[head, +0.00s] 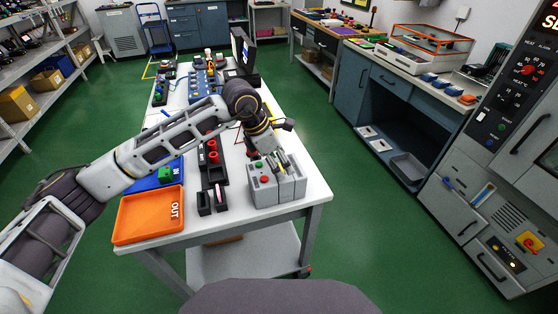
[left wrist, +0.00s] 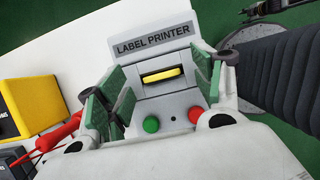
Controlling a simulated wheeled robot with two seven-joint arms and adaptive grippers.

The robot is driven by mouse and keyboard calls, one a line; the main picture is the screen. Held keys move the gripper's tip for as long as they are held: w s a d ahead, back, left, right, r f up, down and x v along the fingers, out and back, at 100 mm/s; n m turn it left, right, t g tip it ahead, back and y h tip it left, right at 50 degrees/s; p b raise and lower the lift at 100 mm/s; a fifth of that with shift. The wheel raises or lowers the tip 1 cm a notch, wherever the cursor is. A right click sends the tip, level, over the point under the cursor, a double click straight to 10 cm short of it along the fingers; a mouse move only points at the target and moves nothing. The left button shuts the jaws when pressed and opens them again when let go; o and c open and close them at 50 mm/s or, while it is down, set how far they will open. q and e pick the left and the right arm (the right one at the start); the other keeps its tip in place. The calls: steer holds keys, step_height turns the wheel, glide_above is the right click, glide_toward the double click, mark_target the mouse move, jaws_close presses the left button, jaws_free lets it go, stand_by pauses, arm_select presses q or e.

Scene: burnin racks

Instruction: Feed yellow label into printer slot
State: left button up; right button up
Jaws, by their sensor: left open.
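The grey label printer (head: 264,194) stands at the near right end of the white table, with a red and a green button on it. In the left wrist view, the printer's "LABEL PRINTER" sign (left wrist: 154,39) is above a dark slot. The yellow label (left wrist: 161,75) shows as a short strip lying across this slot; how deep it sits cannot be told. My left gripper (head: 268,156) is just above the printer. It is open and empty, its green-padded fingers spread on either side of the label and apart from it. My right gripper is not in view.
An orange OUT tray (head: 139,227) and a blue IN tray (head: 146,184) lie left of the printer. A black holder (head: 205,203) with upright slots stands between them and the printer. A yellow block (left wrist: 31,103) is at the left wrist view's left edge. The table's right edge is close to the printer.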

arm_select(q)
steer(key=v, duration=1.2)
steer(key=shift+r, duration=0.1)
stand_by(0.8)
step_height(320, 180, up, 9)
steer(key=p, duration=0.9)
steer(key=shift+r+p, duration=0.4)
steer(key=shift+p, duration=0.2)
steer(key=shift+f, duration=0.1)
